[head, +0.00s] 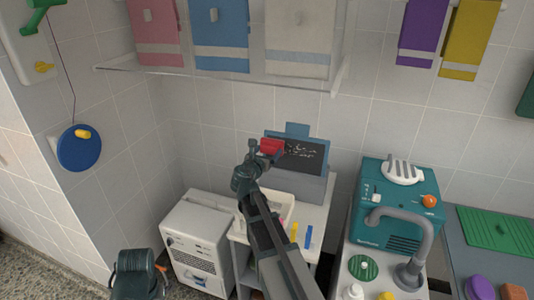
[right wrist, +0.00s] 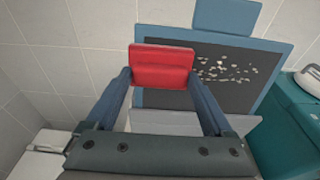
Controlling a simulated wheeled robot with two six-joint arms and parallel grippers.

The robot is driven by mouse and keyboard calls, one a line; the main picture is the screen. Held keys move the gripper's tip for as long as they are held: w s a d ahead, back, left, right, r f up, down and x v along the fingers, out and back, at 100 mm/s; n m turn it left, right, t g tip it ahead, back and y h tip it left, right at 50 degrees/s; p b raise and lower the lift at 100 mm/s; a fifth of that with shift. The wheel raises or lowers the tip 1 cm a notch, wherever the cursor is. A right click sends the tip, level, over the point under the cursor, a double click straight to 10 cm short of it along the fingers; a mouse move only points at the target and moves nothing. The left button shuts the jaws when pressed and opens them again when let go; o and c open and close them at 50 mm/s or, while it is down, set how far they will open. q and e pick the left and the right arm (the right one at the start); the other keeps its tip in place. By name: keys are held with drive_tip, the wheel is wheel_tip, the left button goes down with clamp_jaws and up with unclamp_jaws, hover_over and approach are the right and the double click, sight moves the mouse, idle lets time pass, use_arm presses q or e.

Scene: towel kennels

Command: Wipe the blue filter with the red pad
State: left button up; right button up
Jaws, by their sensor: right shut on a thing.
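The blue filter (head: 306,153) is a blue-framed panel with a dark face, standing tilted in a grey holder near the wall. Pale specks lie on its dark face, and it also fills much of the right wrist view (right wrist: 262,98). My right gripper (head: 262,148) is shut on the red pad (head: 271,146), at the left part of the filter. In the right wrist view the red pad (right wrist: 161,66) sits between the two fingertips and covers part of the filter's left side. I cannot tell whether the pad touches the face.
A white tray (head: 287,222) and small coloured items stand on the stand below. A teal machine (head: 397,210) with a grey hose is to the right. A white box unit (head: 195,240) is at left. A shelf (head: 220,74) with hanging towels runs above.

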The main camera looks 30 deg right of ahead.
drive_tip(key=shift+w+d, duration=0.1)
drive_tip(key=shift+d, duration=0.05)
drive_tip(key=shift+s+d, duration=1.1)
drive_tip(key=shift+s, duration=0.2)
drive_tip(key=shift+s, duration=0.1)
drive_tip(key=shift+s+d, duration=1.1)
drive_tip(key=shift+d, duration=0.05)
drive_tip(key=s+d, duration=0.4)
drive_tip(key=s, duration=0.1)
drive_tip(key=shift+s+d, duration=0.15)
